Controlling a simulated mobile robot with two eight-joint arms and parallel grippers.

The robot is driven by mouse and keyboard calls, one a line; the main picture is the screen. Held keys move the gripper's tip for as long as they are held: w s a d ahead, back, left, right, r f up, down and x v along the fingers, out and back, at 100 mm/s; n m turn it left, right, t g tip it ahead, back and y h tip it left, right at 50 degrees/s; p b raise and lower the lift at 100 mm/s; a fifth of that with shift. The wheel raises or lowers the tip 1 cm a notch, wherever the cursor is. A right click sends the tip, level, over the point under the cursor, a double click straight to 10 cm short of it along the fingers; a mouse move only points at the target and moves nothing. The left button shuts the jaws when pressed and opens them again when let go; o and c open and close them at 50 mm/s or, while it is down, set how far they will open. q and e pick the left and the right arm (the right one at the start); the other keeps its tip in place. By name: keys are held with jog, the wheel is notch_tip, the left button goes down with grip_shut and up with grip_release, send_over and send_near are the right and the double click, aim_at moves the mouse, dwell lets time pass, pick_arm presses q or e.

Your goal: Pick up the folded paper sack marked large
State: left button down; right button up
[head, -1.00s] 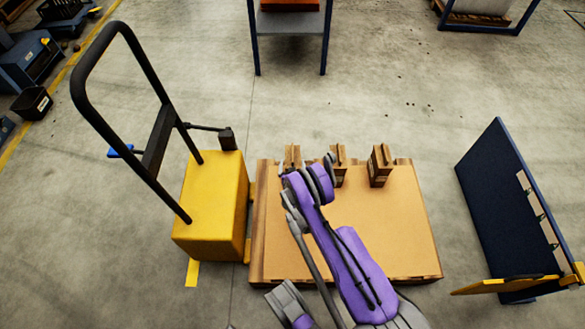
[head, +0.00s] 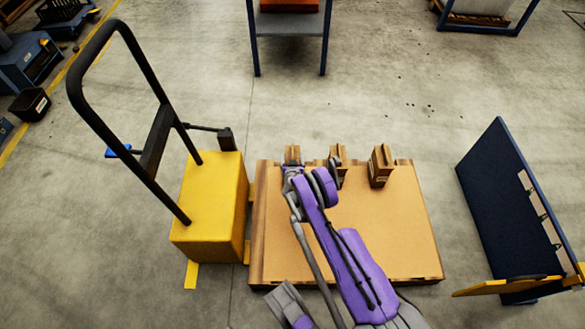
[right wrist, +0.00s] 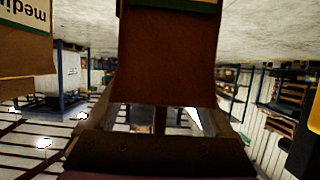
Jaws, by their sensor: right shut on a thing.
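Three brown folded paper sacks stand in a row along the far edge of a cardboard-topped pallet (head: 385,245). The left sack (head: 292,153) is at my right gripper (head: 291,170), which is shut on it. In the right wrist view this sack (right wrist: 168,60) fills the middle, upside down, with only a green and white label edge showing; its marking cannot be read. Beside it there, another sack (right wrist: 25,65) carries an upside-down label starting "medi". The middle sack (head: 337,165) is partly behind my arm, and the right sack (head: 381,166) stands clear.
A yellow block with a tall black handle (head: 211,200) stands just left of the pallet. A dark blue panel (head: 505,205) stands to the right. A blue-framed table (head: 290,22) is at the back. Open concrete floor lies between.

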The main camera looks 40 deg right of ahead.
grip_shut()
